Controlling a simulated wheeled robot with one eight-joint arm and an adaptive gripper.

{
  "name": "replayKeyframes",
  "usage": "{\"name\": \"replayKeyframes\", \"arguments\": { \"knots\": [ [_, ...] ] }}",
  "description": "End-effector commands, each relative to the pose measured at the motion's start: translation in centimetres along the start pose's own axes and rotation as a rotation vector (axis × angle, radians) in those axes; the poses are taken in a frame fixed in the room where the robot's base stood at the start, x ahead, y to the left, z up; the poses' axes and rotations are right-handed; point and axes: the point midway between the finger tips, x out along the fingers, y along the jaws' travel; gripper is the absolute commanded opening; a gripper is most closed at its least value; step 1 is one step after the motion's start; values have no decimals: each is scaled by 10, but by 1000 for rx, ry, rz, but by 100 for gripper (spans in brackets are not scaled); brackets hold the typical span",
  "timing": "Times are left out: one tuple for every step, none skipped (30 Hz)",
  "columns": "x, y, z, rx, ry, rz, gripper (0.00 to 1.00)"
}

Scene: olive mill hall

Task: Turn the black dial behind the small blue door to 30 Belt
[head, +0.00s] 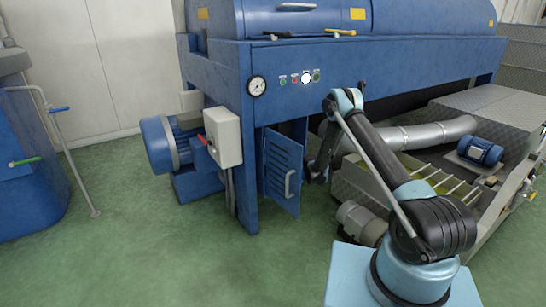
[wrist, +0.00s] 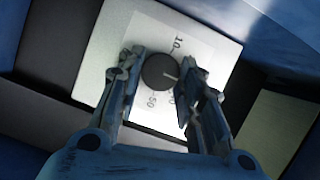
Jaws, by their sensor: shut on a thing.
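The black dial (wrist: 158,73) sits on a pale plate (wrist: 113,57) in the wrist view. My gripper (wrist: 162,62) is shut on the dial, one finger on each side. A short light pointer line on the dial points towards the right finger. Markings 10 and 50 show on the plate; other figures near the right finger are partly hidden and I cannot read them. In the head view the small blue door (head: 280,172) stands open, with slots and a grey handle. My arm reaches in just right of it; the dial is hidden there.
The blue machine (head: 400,62) overhangs the opening, with a gauge (head: 257,86) and buttons on its front. A white box (head: 224,136) with a red switch is left of the door. A grey pipe (head: 425,134) and a motor (head: 362,221) lie right.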

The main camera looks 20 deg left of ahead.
Motion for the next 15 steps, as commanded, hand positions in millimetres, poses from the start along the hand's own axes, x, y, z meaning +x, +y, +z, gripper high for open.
{"name": "replayKeyframes", "arguments": {
  "knots": [
    [-2, 2, -2, -2, 4, 3, 10],
    [-2, 2, -2, -2, 4, 3, 10],
    [-2, 2, -2, -3, 4, 3, 10],
    [-2, 2, -2, -3, 4, 3, 10],
    [-2, 2, -2, -3, 4, 3, 10],
    [-2, 2, -2, -3, 4, 3, 10],
    [-2, 2, -2, -3, 4, 3, 36],
    [-2, 2, -2, -3, 4, 3, 43],
    [-2, 2, -2, -3, 4, 3, 52],
    [-2, 2, -2, -3, 4, 3, 54],
    [-2, 2, -2, -3, 3, 3, 54],
    [-2, 2, -2, -3, 3, 2, 54],
    [-1, 1, -1, -2, 3, 2, 54],
    [-1, 1, -1, -2, 2, 2, 54],
    [-1, 1, -1, -2, 2, 2, 54]
  ]
}}
